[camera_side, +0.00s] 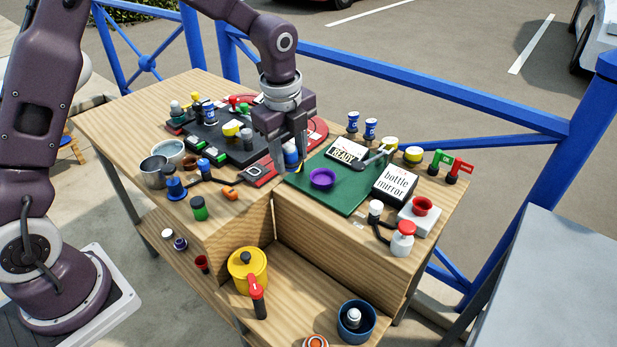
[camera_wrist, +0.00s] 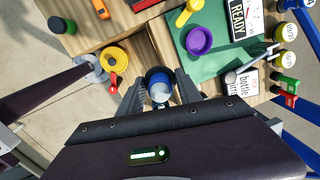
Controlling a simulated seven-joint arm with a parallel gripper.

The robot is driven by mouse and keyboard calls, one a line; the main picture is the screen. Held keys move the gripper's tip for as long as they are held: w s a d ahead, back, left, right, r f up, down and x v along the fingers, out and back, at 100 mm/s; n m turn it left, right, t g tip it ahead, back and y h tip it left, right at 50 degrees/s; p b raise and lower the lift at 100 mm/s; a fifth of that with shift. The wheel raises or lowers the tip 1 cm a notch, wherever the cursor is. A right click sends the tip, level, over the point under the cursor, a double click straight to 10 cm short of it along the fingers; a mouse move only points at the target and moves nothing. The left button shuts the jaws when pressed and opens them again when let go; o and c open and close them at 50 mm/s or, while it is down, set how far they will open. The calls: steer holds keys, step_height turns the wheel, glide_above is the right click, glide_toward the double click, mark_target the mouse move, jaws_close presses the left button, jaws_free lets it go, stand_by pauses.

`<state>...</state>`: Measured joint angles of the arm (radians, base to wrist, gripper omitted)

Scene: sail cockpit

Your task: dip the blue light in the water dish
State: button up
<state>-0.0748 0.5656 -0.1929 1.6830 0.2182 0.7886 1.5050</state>
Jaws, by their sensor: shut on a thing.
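My gripper (camera_side: 288,160) hangs over the table beside the green mat, shut on the blue light (camera_side: 290,155), which shows as a blue and white piece between the fingers. In the wrist view my gripper (camera_wrist: 160,100) has the pale blue light (camera_wrist: 160,92) between its fingertips. A pale round dish (camera_side: 168,151) with a bluish inside stands at the table's left, clear of the gripper; it looks like the water dish, but I cannot be sure.
A grey metal cup (camera_side: 153,172) stands next to the pale dish. A purple bowl (camera_side: 322,179) sits on the green mat (camera_side: 345,200). A yellow pot (camera_side: 247,268) and a blue pot (camera_side: 356,320) stand on the lower shelf. Small lights and bottles crowd the tabletop.

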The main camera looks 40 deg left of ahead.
steer(key=a+n+y, duration=0.2)
steer(key=a+n, duration=0.4)
steer(key=a, duration=2)
steer(key=s+a+n+y, duration=0.1)
steer(key=s+a+n, duration=0.15)
steer(key=a, duration=0.45)
steer(key=s+a+n, duration=0.1)
steer(key=s+a, duration=0.3)
steer(key=a, duration=0.4)
steer(key=shift+m, duration=0.25)
steer(key=shift+s+f, duration=0.2)
steer(key=shift+f, duration=2.95)
steer(key=shift+s+f, duration=0.15)
steer(key=shift+f, duration=2.95)
steer(key=shift+s+f, duration=0.1)
steer(key=shift+s, duration=0.15)
step_height(320, 180, up, 9)
steer(key=shift+w, duration=0.2)
